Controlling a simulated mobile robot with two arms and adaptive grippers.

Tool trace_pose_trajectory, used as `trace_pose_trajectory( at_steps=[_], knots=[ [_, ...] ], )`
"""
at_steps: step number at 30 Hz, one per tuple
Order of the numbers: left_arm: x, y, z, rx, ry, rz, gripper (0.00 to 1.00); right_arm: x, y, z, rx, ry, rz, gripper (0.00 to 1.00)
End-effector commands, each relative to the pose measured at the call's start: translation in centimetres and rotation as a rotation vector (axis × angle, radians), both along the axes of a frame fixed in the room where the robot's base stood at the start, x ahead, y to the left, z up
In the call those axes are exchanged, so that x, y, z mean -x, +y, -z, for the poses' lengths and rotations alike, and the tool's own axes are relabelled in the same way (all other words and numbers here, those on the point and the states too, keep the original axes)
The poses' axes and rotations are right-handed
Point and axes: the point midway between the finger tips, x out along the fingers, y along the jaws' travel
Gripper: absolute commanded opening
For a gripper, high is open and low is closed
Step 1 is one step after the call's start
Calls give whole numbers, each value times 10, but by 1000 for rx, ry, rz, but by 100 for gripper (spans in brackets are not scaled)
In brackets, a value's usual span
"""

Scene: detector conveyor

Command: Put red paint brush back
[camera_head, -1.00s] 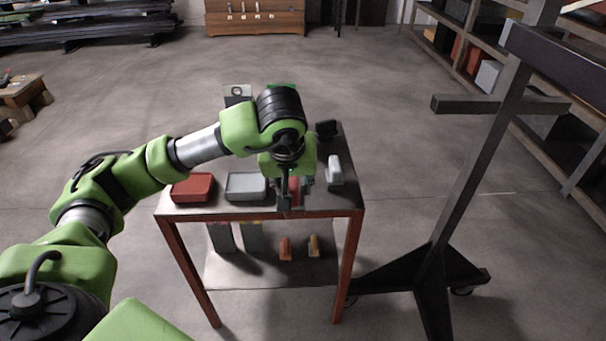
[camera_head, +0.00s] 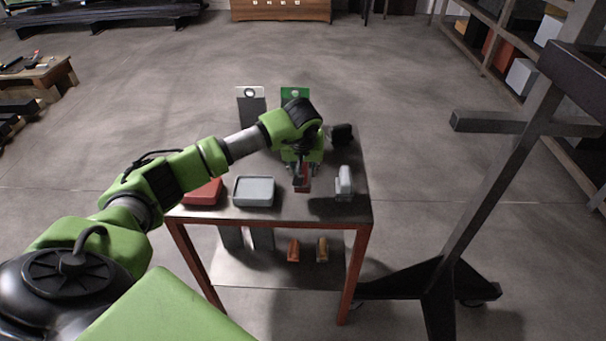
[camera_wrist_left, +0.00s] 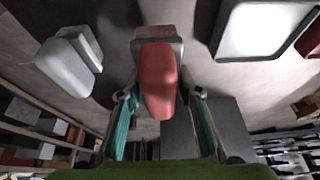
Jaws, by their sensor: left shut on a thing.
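My left gripper (camera_head: 302,172) reaches over the right half of a small metal table (camera_head: 325,210) in the head view. In the left wrist view its fingers (camera_wrist_left: 158,100) are shut on the red paint brush (camera_wrist_left: 157,78), whose rounded red handle points toward the camera and whose greyish wide end is farther off. The brush also shows as a small red patch (camera_head: 304,184) below the gripper in the head view, mostly hidden. I cannot tell whether it touches the tabletop. My right gripper is not in view.
A grey-white tray (camera_head: 254,192) and a red tray (camera_head: 203,192) are left of the gripper. A light grey tool (camera_head: 344,181) stands on the right. A black object (camera_head: 341,133) and upright containers are at the back. A dark stand (camera_head: 470,200) is to the right.

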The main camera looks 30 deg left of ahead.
Motion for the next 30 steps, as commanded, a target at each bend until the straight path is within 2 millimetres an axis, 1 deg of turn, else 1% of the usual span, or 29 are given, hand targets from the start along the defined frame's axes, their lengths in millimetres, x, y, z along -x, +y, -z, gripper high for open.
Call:
trace_pose_trajectory(
  at_steps=[1,4,7,9,12,15,20,21,22,30],
  knots=[
    [-3,1,3,2,-1,0,16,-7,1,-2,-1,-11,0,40],
    [-6,4,7,0,-1,0,16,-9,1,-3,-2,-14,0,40],
    [-10,7,15,2,0,-1,16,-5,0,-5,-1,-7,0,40],
    [-8,6,26,2,4,1,16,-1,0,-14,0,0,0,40],
    [-9,6,38,2,1,-1,16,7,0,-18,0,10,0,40],
    [-10,7,44,1,-2,1,16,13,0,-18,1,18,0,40],
    [-10,7,44,1,-3,1,16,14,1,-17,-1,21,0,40],
    [-10,7,45,0,-1,1,41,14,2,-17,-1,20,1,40],
    [-10,7,45,0,-1,1,48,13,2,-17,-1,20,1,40],
    [-10,7,44,0,-1,0,50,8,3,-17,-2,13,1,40]
  ],
)
